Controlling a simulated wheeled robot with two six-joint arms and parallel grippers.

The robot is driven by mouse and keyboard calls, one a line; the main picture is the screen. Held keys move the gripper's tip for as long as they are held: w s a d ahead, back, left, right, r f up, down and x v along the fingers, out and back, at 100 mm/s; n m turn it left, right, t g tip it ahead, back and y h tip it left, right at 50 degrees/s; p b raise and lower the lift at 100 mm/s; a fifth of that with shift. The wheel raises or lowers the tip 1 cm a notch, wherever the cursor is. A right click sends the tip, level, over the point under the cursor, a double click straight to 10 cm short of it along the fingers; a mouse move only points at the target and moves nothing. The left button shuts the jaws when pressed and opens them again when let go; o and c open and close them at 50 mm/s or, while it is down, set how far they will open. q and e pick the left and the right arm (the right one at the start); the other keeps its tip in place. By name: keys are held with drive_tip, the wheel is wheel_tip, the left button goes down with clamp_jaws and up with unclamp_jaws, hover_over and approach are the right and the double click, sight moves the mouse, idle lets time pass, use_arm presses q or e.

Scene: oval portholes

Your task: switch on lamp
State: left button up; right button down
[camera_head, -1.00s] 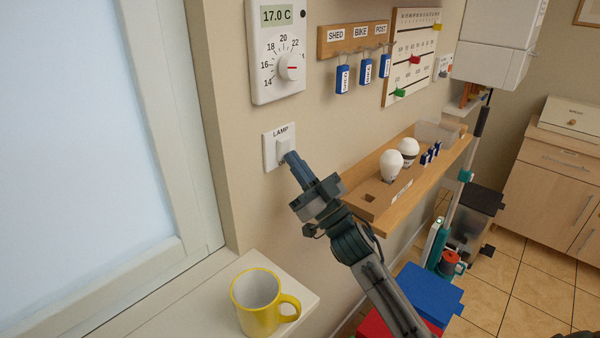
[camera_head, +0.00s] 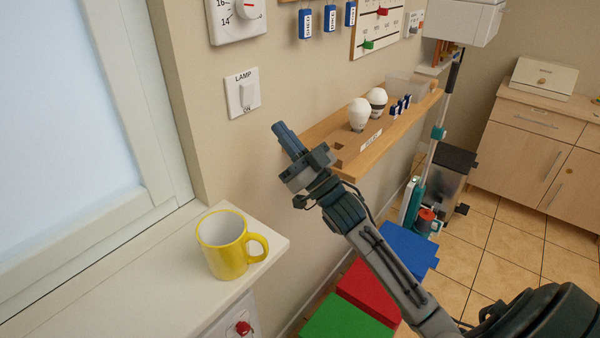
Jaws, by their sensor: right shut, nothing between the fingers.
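The lamp switch (camera_head: 243,93) is a white wall plate with a rocker, marked LAMP above and ON below. It is on the beige wall beside the window frame and shows whole. Whether the rocker is tipped up or down is too small to tell. My right gripper (camera_head: 279,129) is shut and empty. Its tips are apart from the switch, to the right of the plate and a little lower. My left gripper is not in view.
A yellow mug (camera_head: 223,245) stands on the white sill (camera_head: 130,275) below the switch. A wooden shelf (camera_head: 375,147) with two white bulbs is close behind my right gripper. A white thermostat (camera_head: 237,18) is above the switch. Red, green and blue boxes are low down.

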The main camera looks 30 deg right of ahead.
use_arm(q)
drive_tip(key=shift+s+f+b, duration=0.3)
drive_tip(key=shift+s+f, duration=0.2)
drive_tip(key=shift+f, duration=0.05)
use_arm(e)
drive_tip(key=s+d+f, duration=0.1)
drive_tip(key=s+f, duration=0.2)
drive_tip(key=f, duration=0.2)
drive_tip(key=shift+s+f, duration=0.2)
